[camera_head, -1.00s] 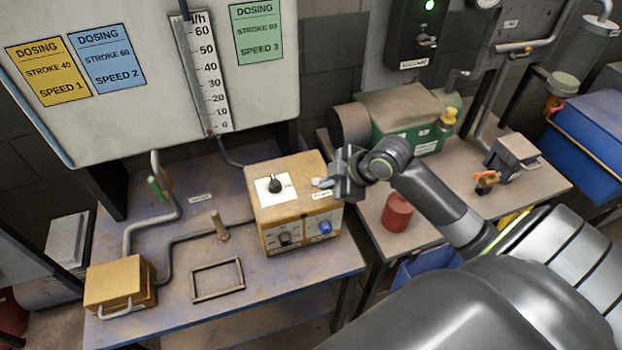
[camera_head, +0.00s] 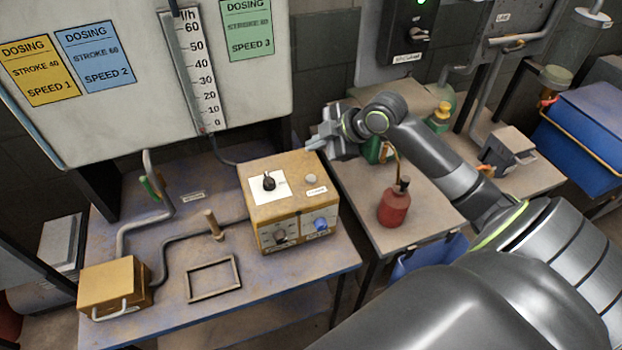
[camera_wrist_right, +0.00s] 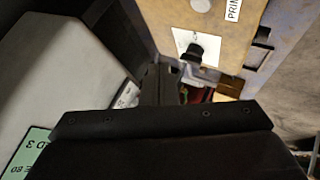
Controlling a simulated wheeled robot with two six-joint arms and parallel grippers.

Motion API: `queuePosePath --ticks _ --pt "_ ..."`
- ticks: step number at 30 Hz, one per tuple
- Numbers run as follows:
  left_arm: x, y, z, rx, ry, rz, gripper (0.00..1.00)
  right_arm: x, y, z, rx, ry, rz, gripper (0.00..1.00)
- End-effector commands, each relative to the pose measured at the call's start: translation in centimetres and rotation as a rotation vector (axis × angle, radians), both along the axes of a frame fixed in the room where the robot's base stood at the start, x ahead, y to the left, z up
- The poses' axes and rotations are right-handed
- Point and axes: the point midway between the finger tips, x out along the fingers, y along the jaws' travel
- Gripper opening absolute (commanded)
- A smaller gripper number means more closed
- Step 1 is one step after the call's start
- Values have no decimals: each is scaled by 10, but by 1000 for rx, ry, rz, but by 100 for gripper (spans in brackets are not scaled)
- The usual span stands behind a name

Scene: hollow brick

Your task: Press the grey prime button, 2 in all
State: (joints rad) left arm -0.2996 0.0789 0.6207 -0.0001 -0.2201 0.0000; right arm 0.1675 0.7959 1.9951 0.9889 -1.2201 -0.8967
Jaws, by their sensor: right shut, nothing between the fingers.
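The grey prime button (camera_head: 310,179) is a small round button on the top face of the yellow dosing unit (camera_head: 270,206), beside a white label. It stands uncovered in the head view. In the right wrist view a pale round button (camera_wrist_right: 200,5) shows at the top edge next to the PRIME label. My right gripper (camera_head: 318,141) is shut and empty, above and behind the button, apart from it. In the right wrist view its dark fingers (camera_wrist_right: 163,84) point towards the unit. My left gripper is in neither view.
A black knob (camera_head: 268,182) stands on the unit's top; a dark knob and a blue knob (camera_head: 320,223) are on its front. A red bottle (camera_head: 394,207) stands on the right table. The dosing board (camera_head: 150,60) rises behind. A wooden peg (camera_head: 213,223) is left of the unit.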

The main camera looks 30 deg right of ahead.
Motion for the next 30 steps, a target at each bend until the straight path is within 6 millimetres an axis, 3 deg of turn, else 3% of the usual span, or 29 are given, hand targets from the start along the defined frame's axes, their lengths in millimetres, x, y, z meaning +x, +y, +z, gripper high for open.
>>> queuePosePath --ticks 12,18,30 --pt "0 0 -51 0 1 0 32 0 0 -56 0 1 -1 0" --pt "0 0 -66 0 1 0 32 0 0 -77 0 1 -1 0" --pt "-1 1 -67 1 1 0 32 0 0 -80 0 1 -1 0"
